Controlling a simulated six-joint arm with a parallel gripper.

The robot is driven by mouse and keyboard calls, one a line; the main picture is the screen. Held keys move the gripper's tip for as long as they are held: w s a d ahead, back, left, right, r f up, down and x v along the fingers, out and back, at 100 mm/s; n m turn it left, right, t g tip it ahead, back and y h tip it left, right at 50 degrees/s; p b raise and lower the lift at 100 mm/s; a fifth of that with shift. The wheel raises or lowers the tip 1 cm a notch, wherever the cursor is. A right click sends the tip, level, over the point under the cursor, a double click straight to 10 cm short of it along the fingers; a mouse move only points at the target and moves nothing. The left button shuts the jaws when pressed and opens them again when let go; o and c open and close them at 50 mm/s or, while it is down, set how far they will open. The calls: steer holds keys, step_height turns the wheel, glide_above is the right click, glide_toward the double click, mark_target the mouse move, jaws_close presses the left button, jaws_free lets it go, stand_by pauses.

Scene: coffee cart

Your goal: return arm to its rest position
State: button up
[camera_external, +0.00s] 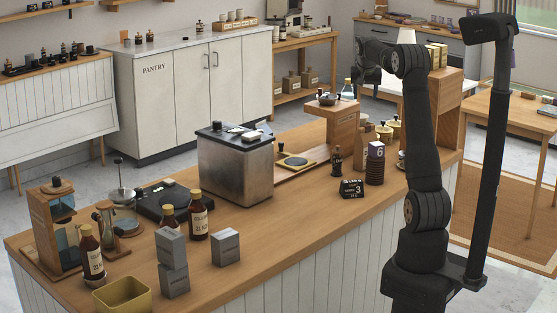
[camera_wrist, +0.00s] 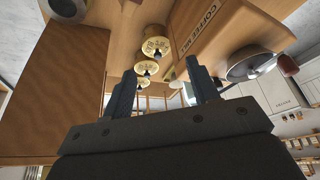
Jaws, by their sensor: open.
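My gripper (camera_wrist: 163,88) shows in the wrist view with its two dark fingers spread apart and nothing between them. In the outside view my arm stands upright at the right of the counter (camera_external: 330,225) and bends left at the top. My gripper (camera_external: 362,74) is there, high above the counter's far end, dark and partly hidden by my wrist. It appears clear of the counter's objects.
A wooden shelf unit (camera_external: 447,95) stands close behind my arm. A metal bin (camera_external: 236,168), a dark can (camera_external: 375,163), bottles (camera_external: 198,215) and grey boxes (camera_external: 225,247) stand on the counter.

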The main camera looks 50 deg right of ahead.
steer(key=s+d, duration=0.2)
steer(key=d, duration=0.6)
steer(key=shift+s, duration=0.35)
steer(key=shift+a, duration=0.1)
steer(key=w+a, duration=0.2)
steer(key=a, duration=0.8)
steer(key=w+a, duration=0.2)
steer(key=a, duration=0.8)
steer(key=shift+w+d+f, duration=0.1)
